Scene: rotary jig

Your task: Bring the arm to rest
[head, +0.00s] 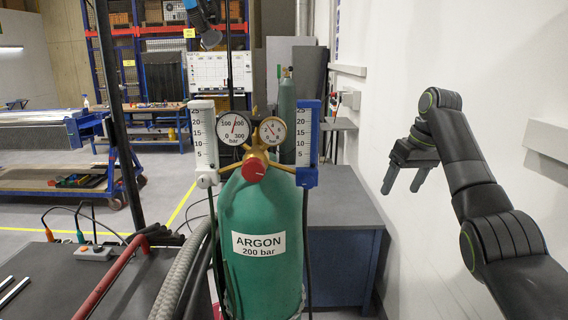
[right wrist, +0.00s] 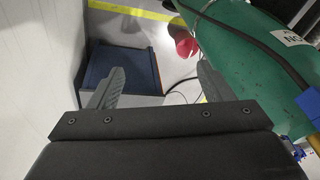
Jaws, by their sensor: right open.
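My right gripper (head: 404,180) hangs at the end of the right arm, near the white wall on the right of the head view. It is apart from everything and holds nothing. In the right wrist view its two fingers (right wrist: 160,85) stand wide apart with nothing between them close by. Green argon cylinder (head: 260,275) stands upright left of the gripper, with two gauges and a red knob (head: 255,170) on top. The cylinder also shows at the upper right of the right wrist view (right wrist: 235,45). My left gripper is not in view.
Two flow meters, one white (head: 204,145) and one blue (head: 308,145), flank the gauges. A grey-topped cabinet (head: 345,212) stands behind the cylinder. A dark table (head: 60,285) with a red bar (head: 110,278) and hoses is at lower left. Free air surrounds the right gripper.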

